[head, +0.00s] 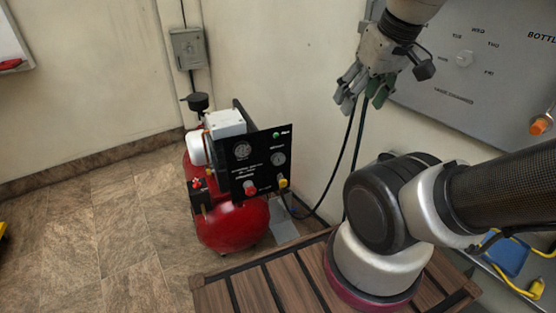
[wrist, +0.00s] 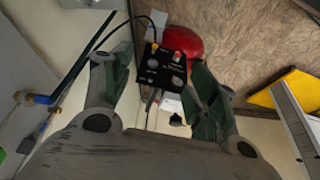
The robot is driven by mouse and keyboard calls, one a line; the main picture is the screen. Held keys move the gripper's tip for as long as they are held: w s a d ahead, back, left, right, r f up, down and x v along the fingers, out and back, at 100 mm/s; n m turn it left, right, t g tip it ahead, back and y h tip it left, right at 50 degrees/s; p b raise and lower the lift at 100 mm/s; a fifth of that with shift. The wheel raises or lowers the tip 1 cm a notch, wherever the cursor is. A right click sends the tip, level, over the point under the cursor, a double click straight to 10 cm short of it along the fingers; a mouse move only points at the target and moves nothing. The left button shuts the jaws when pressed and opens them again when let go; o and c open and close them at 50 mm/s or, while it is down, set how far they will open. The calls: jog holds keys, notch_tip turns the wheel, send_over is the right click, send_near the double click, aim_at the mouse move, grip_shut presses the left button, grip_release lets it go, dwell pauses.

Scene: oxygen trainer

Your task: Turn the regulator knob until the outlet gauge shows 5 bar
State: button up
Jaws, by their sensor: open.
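A black control panel (head: 262,172) on a red compressor (head: 232,226) carries two round gauges, the left gauge (head: 242,151) and the right gauge (head: 278,158). A red knob (head: 250,188) sits low on it, beside a yellow fitting (head: 283,183). I cannot tell which gauge is the outlet one, and the needles are too small to read. My gripper (head: 362,103) is open and empty, up and right of the panel, well apart from it. In the wrist view the panel (wrist: 151,81) shows upside down between the spread fingers (wrist: 160,62), with the red knob (wrist: 177,55) at its top right.
A slatted wooden surface (head: 240,292) lies below, right of the compressor. A dark hose (head: 325,195) runs along the wall from the panel side. A grey board (head: 465,75) with lettering hangs at right. A grey wall box (head: 188,48) is behind.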

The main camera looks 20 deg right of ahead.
jog(key=shift+a, duration=0.1)
jog(key=w+a+f+n+g, duration=0.1)
jog(key=w+a+f+g, duration=0.2)
jog(key=f, duration=0.4)
jog(key=w+a+f+n+g, duration=0.1)
jog(key=w+a+f+g, duration=0.25)
jog(key=f, duration=0.45)
jog(key=m+t, duration=0.3)
jog(key=t, duration=1.7)
send_near(252, 192)
jog(key=w, duration=0.9)
jog(key=shift+w, duration=0.15)
